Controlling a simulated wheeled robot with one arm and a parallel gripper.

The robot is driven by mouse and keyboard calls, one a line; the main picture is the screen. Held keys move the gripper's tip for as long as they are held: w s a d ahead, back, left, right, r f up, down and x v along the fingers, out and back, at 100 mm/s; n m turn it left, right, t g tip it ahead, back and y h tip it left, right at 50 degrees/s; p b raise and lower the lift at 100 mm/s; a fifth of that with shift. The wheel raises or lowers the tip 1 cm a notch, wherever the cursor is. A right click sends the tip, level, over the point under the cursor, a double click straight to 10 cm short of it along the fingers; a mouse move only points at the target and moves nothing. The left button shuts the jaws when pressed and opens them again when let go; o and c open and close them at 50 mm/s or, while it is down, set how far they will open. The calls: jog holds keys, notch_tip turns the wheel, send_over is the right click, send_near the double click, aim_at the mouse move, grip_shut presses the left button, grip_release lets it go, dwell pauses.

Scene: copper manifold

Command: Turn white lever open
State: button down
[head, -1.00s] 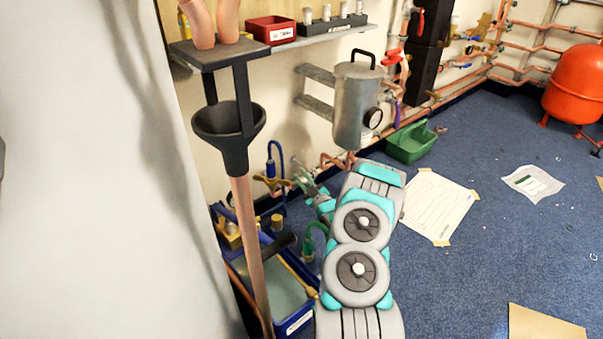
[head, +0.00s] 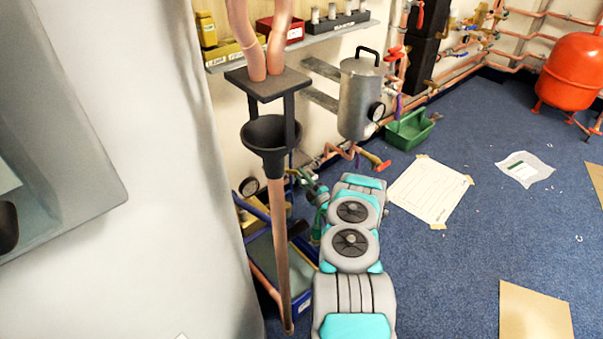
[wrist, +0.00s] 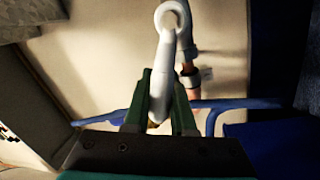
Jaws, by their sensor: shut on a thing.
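The white lever (wrist: 166,50) shows in the wrist view, with a rounded ring-like end at the top and a shaft running down between my fingers. My gripper (wrist: 160,92) is shut on the lever's lower part, with one dark green finger on each side. In the head view my gripper is small, low by the wall beyond my arm, and the lever cannot be made out there.
A black funnel (head: 270,140) on a copper pipe stands left of my arm. A grey canister (head: 358,98) with a gauge hangs on the wall ahead. A green tub (head: 409,130) sits on the floor. A blue bar (wrist: 240,104) crosses near my fingers.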

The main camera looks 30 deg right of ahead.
dwell(0.4)
jog(key=c, duration=0.8)
grip_release()
jog(key=shift+o, duration=0.2)
jog(key=shift+b, duration=0.3)
